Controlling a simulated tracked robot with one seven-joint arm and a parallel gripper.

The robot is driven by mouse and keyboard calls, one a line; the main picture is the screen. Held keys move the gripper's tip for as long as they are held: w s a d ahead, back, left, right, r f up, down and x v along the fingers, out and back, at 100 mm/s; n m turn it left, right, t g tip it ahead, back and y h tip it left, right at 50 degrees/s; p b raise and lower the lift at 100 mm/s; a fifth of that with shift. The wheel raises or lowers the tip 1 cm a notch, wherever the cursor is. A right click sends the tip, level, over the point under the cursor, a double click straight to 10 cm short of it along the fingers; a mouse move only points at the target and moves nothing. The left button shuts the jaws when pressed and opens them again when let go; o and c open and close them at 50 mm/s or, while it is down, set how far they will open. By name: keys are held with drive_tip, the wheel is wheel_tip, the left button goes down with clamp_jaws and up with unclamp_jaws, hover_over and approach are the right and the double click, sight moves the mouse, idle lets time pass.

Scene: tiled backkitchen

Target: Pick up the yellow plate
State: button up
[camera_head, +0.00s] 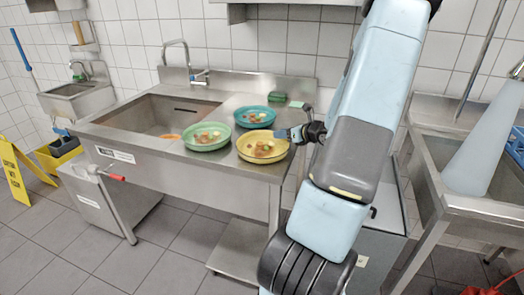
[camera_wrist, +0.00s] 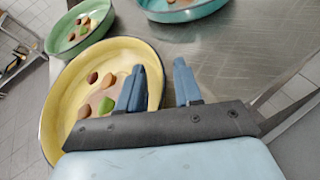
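The yellow plate (camera_head: 258,160) sits near the front right edge of the steel counter, with small brown, red and green food pieces in it. It also shows in the wrist view (camera_wrist: 68,95), at the left. My gripper (camera_head: 290,134) is at the plate's right side. In the wrist view my gripper (camera_wrist: 160,88) is open, with one blue finger over the inside of the plate and the other outside its right rim. The rim lies between the fingers; whether they touch it I cannot tell.
A green plate (camera_head: 205,146) and a teal plate (camera_head: 254,124), both with food pieces, stand close by on the counter (camera_head: 236,100). A green sponge or box (camera_head: 277,97) lies behind. A sink basin (camera_head: 160,115) is at left, another sink (camera_head: 455,150) at right.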

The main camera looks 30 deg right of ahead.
drive_tip(key=shift+w+a+f, duration=0.2)
drive_tip(key=shift+w+f, duration=0.1)
drive_tip(key=shift+w, duration=0.3)
clamp_jaws()
